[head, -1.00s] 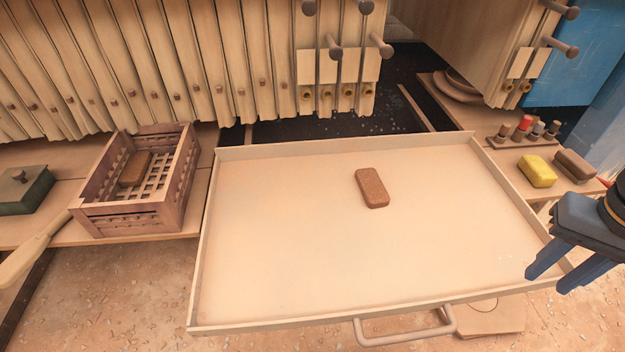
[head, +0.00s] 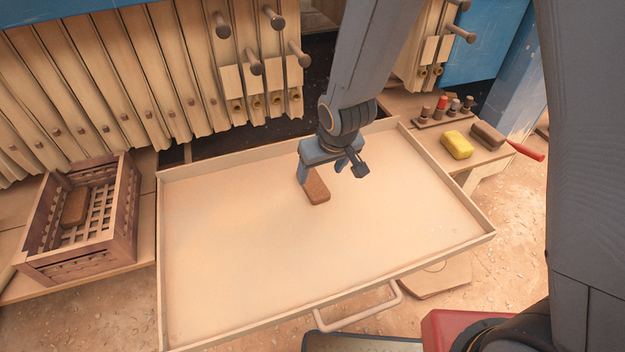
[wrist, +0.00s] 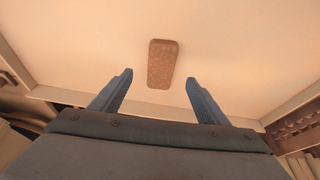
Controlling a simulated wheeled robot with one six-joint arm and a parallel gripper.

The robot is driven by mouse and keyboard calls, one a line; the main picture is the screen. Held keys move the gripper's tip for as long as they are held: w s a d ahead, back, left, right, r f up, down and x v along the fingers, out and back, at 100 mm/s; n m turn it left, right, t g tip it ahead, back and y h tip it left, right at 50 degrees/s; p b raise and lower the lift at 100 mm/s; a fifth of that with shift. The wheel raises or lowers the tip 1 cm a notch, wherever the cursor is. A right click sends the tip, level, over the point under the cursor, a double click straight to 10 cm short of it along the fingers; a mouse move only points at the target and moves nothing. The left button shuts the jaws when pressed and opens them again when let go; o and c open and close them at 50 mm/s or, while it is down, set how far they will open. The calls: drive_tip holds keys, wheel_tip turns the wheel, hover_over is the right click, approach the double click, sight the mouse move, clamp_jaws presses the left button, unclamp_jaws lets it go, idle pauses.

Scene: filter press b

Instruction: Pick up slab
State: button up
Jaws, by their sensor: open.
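The slab (head: 318,190) is a brown, rounded block lying flat on the large shallow tray (head: 230,270). In the head view my gripper (head: 332,180) hangs over the tray close to the slab and hides part of its far end. In the wrist view the slab (wrist: 162,64) lies beyond the fingertips, roughly centred between them. My gripper (wrist: 158,78) is open, with nothing between its fingers. A second brown slab (head: 75,207) lies in the wooden crate at the left.
The slatted wooden crate (head: 125,225) stands left of the tray. A yellow block (head: 456,145), a dark brown block (head: 487,136) and a rack of small pegs (head: 440,113) are on the right ledge. The tray has a low raised rim; its surface is otherwise bare.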

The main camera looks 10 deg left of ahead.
sight(312, 182)
drive_tip(key=shift+a+f, duration=0.2)
drive_tip(key=shift+a, duration=0.45)
drive_tip(key=shift+w+a+f, duration=0.1)
drive_tip(key=shift+f, duration=0.15)
drive_tip(key=shift+x, duration=1.05)
drive_tip(key=w+f+p, duration=0.1)
drive_tip(key=w+f, duration=0.1)
drive_tip(key=f, duration=0.1)
drive_tip(key=shift+f+p, duration=0.2)
drive_tip(key=shift+p, duration=0.2)
drive_tip(key=shift+w+a+f, duration=0.15)
drive_tip(key=shift+w+f, duration=0.1)
drive_tip(key=shift+f, duration=0.3)
drive_tip(key=c, duration=1.3)
drive_tip(key=shift+c, duration=0.4)
drive_tip(key=shift+r, duration=0.1)
